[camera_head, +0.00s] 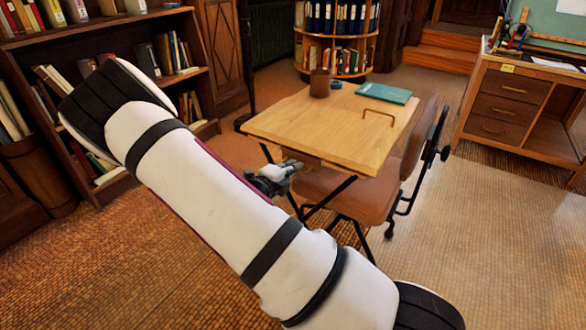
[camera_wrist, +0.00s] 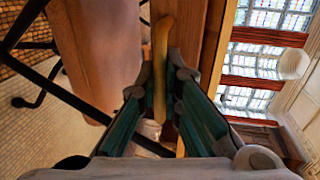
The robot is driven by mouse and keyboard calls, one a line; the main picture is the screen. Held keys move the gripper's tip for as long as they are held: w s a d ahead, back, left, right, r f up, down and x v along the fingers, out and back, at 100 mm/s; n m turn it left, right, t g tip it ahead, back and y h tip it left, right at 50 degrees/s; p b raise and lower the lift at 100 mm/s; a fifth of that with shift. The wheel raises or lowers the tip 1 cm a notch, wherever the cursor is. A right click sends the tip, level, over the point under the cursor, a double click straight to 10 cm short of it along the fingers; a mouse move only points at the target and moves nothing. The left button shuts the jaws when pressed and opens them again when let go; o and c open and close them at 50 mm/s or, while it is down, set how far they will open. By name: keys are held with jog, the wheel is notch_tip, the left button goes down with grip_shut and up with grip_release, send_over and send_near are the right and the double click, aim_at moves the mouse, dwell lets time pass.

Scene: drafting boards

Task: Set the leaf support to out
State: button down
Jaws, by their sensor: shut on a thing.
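A wooden drafting table (camera_head: 300,125) stands in the middle of the head view on dark metal legs. In the wrist view, a narrow yellow, brass-coloured bar (camera_wrist: 160,45), which looks like the leaf support, runs along the wood at the table's underside or edge. My gripper (camera_wrist: 160,88) has its green-padded fingers on either side of this bar and is shut on it. In the head view my gripper (camera_head: 276,177) is at the table's near left edge, partly behind my arm. The bar cannot be made out there.
A brown chair (camera_head: 345,193) stands under and beside the table. On the tabletop are a brown cup (camera_head: 320,84), a teal book (camera_head: 384,93) and a thin brass handle (camera_head: 379,114). A bookcase (camera_head: 130,30) stands left, a wooden desk (camera_head: 505,103) right. Floor at the front right is clear.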

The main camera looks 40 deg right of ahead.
jog(key=f+p+v, duration=0.2)
jog(key=p+v, duration=0.2)
jog(key=v, duration=0.6)
jog(key=a+f+p+v, duration=0.1)
jog(key=p+v, duration=0.3)
jog(key=v, duration=0.6)
jog(key=shift+s+a+f, duration=0.25)
jog(key=shift+a+f, duration=0.1)
jog(key=shift+f, duration=0.35)
jog(key=shift+a, duration=0.1)
jog(key=c, duration=2)
grip_release()
jog(key=shift+a, duration=0.1)
jog(key=v, duration=1.2)
jog(key=shift+r, duration=0.15)
